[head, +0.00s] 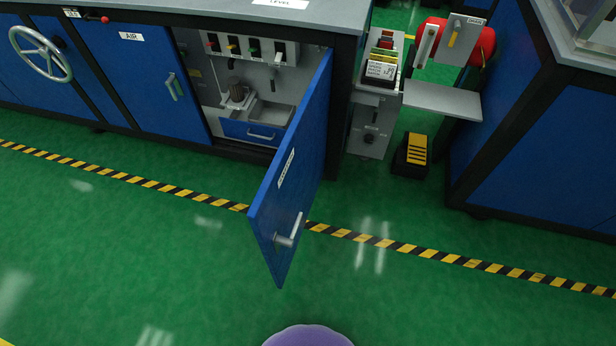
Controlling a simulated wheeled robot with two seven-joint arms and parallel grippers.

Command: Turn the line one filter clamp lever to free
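The open blue cabinet (207,100) shows a pale panel (282,50) with a row of small levers or switches with red, yellow, green and dark parts. Neither of my grippers is in view.
The blue cabinet door (292,170) stands wide open toward me, its grey handle (289,232) near the free edge. A drawer (255,133) is inside, low down. A yellow and black pedal (411,155) is on the floor to the right. The green floor in front is clear.

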